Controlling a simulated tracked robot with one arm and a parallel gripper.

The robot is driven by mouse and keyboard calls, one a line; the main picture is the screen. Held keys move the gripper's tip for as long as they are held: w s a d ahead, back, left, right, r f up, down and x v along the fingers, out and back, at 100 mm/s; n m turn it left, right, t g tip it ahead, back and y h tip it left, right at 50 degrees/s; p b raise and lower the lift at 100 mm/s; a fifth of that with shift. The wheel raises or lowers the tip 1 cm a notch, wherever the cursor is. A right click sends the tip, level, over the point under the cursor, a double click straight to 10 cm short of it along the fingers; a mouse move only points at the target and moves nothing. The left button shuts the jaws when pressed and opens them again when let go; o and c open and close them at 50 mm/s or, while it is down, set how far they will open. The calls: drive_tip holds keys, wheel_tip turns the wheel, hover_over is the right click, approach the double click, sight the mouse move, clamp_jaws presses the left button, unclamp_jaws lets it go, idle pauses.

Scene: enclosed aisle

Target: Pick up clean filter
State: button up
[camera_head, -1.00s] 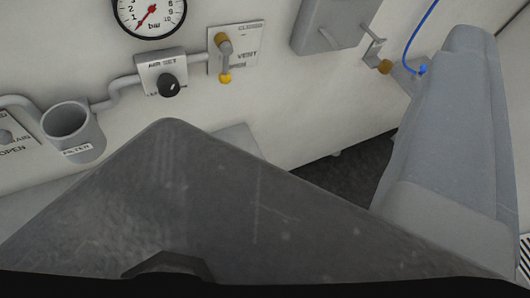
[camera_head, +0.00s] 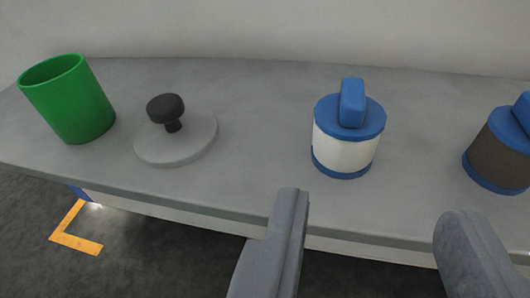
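A filter with a white body and blue top, handle and base (camera_head: 345,153) stands upright on the grey bench, right of the middle. A second filter with a dark brown body and blue ends (camera_head: 497,152) stands at the right edge, partly cut off by the frame. My gripper (camera_head: 375,215) is open and empty. Its two grey fingers show at the bottom right, below and in front of the white filter, apart from it, with the filter above the gap between them.
On the grey bench (camera_head: 250,120) a round grey lid with a black knob (camera_head: 178,140) lies left of the middle. A green cup (camera_head: 70,98) stands at the far left. The floor has a yellow corner mark (camera_head: 75,235). A pale wall is behind.

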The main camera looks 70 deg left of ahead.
sight(353, 104)
drive_tip(key=b+x, duration=0.2)
drive_tip(key=x, duration=0.6)
drive_tip(key=shift+r+b+x, duration=0.15)
drive_tip(key=shift+b+x, duration=0.6)
drive_tip(key=shift+x, duration=0.7)
drive_tip(key=shift+r+b+x, duration=0.15)
drive_tip(key=shift+b+x, duration=0.6)
drive_tip(key=shift+x, duration=0.65)
drive_tip(key=shift+a, duration=0.15)
clamp_jaws()
